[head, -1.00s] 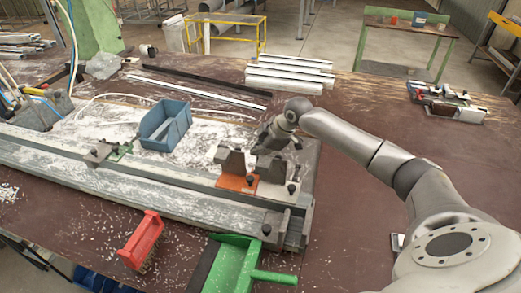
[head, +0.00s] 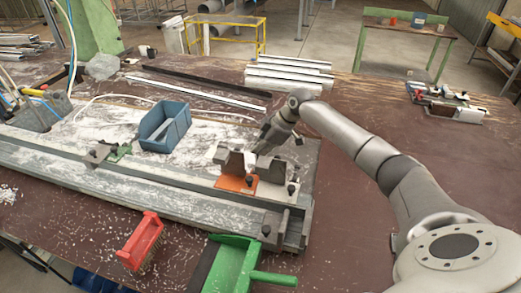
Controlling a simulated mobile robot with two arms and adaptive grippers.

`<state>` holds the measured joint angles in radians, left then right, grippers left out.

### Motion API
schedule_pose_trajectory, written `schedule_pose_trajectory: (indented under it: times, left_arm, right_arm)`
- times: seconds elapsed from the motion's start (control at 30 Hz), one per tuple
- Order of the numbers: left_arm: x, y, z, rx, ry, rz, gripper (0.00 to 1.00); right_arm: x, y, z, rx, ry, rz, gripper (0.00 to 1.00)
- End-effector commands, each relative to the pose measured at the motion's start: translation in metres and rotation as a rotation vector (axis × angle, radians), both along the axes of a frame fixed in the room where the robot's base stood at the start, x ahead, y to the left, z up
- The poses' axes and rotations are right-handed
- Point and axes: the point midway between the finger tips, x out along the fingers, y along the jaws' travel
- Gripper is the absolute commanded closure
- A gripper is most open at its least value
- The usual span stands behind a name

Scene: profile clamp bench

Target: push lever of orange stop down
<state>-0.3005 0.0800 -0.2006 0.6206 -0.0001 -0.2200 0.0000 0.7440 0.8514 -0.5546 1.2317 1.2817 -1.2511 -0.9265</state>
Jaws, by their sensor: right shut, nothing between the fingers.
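The orange stop (head: 236,183) sits on the clamp bench rail, right of the middle of the head view. Dark angular blocks (head: 236,162) stand on and behind it, and a small black knob (head: 250,181) shows at its right edge. I cannot tell which part is its lever. My right gripper (head: 262,146) points down just behind and to the right of the stop. It is shut and empty. Whether it touches the stop is hard to tell. My left gripper is out of view.
A white stop (head: 272,192) stands directly right of the orange one, and a green stop (head: 122,151) is farther left on the rail. A blue bin (head: 165,127) stands behind the rail. A red brush (head: 142,238) and a green dustpan (head: 235,265) lie in front. Silver profiles (head: 290,75) lie behind.

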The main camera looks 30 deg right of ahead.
Motion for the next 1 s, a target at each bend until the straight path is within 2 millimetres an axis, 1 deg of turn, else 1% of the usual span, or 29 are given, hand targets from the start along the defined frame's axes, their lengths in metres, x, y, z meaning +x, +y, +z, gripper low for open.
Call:
schedule_pose_trajectory:
  times: [0.17,0.7,1.0]
  left_arm:
    - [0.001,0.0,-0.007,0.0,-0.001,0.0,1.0]
    - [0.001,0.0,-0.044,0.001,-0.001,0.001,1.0]
    - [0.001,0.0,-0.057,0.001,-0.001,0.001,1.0]
  right_arm:
    - [0.006,-0.005,-0.005,0.071,0.057,-0.003,1.0]
    - [0.02,-0.022,-0.033,0.065,0.054,0.0,1.0]
    - [0.024,-0.028,-0.043,0.064,0.055,0.0,1.0]
